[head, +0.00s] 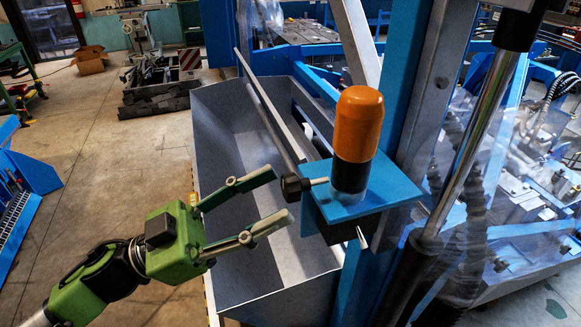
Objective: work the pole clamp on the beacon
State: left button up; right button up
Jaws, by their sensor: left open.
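The beacon (358,125) has an orange dome on a dark and clear base. It stands upright on a blue bracket plate (388,187). A dark knob (292,187) on a metal screw is at the plate's left edge and looks like part of the pole clamp. A dark block (333,226) sits under the plate, partly hidden by it. My left gripper (282,195), green with dark-padded fingers, comes in from the left. Its fingers are spread and empty, pointing at the knob. I cannot tell whether they touch it. My right gripper is not in view.
A deep grey metal trough (228,120) lies below and behind my left gripper. A blue post (405,75) rises behind the beacon. Clear panels and machinery fill the right side. A cardboard box (90,60) stands far left. The floor (100,165) at left is mostly open.

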aim_at(283, 188)
pick_arm(q)
jog(key=p+x, duration=0.1)
jog(key=x, duration=0.2)
jog(key=shift+a+r, duration=0.1)
jog(key=shift+r, duration=0.1)
jog(key=shift+w+d, duration=0.15)
jog(key=shift+d, duration=0.45)
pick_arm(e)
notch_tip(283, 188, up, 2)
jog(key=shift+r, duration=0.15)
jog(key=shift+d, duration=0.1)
pick_arm(q)
jog(key=c, duration=1.1)
